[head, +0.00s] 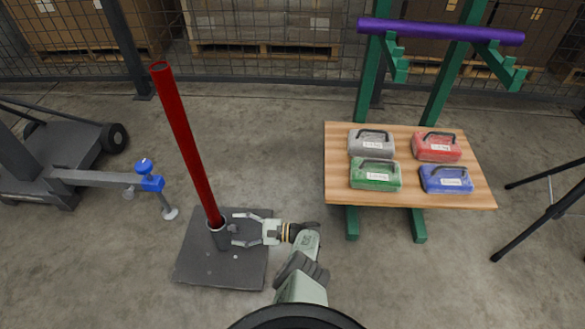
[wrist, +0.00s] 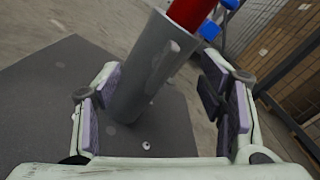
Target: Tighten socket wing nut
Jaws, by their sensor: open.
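A red pole (head: 188,145) stands in a short grey socket (head: 219,239) on a dark square base plate (head: 205,270). The wrist view shows the lower end of the red pole (wrist: 190,12) entering the grey socket (wrist: 138,85). A small grey piece, apparently the wing nut (wrist: 166,60), sticks out from the socket's near side. My gripper (head: 237,229) is open at the right of the socket, its fingers pointing left towards it. In the wrist view the socket and the small piece appear between the spread fingers of my gripper (wrist: 162,85). The wing nut is too small to make out in the head view.
A wooden table (head: 410,195) at right carries several coloured weights. A purple bar (head: 440,32) rests on green uprights behind it. Black tripod legs (head: 540,220) are far right.

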